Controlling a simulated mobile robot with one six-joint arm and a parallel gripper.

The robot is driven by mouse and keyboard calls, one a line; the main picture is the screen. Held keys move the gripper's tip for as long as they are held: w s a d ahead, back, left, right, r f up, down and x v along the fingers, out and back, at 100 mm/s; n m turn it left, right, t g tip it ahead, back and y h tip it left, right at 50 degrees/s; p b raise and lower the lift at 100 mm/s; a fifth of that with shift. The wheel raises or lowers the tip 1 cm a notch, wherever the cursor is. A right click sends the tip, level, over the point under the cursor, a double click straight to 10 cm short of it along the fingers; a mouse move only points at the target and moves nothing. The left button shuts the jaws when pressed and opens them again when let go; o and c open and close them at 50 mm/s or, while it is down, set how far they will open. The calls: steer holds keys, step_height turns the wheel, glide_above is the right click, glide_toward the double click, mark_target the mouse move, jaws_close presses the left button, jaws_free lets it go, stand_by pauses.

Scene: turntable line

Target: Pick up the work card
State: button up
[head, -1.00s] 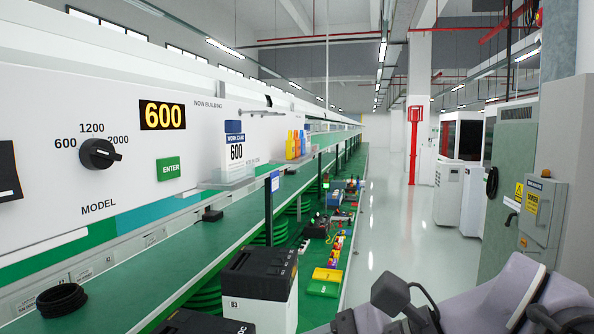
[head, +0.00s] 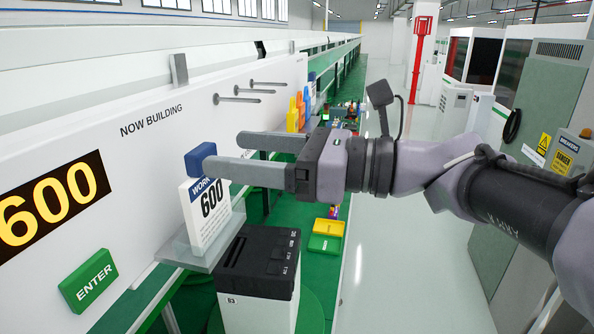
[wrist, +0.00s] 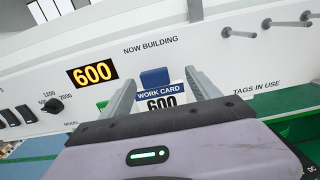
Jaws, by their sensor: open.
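The work card (head: 208,212) is white with a blue band, "600" and a blue top tab (head: 200,158). In the head view the near finger's tip overlaps the tab. In the wrist view the card (wrist: 160,96) and its tab show between the two fingers (wrist: 158,88). I cannot tell whether either finger touches it. The lower part of the card is hidden in the wrist view.
A green ENTER button (head: 88,281) and a lit 600 display (head: 48,205) are on the panel. Metal pegs (head: 238,99) stick out above. Yellow and green trays (head: 326,236) lie beyond.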

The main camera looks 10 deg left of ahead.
mark_target(200, 148)
steer(key=a, duration=0.2)
steer(key=a+p, duration=0.1)
steer(key=a, duration=0.3)
steer(key=shift+s+f+p, duration=0.1)
steer(key=shift+s+p, duration=0.2)
steer(key=shift+p, duration=0.1)
steer(key=shift+w+d, duration=0.1)
steer(key=shift+d, duration=0.2)
steer(key=c, duration=0.4)
jaws_close()
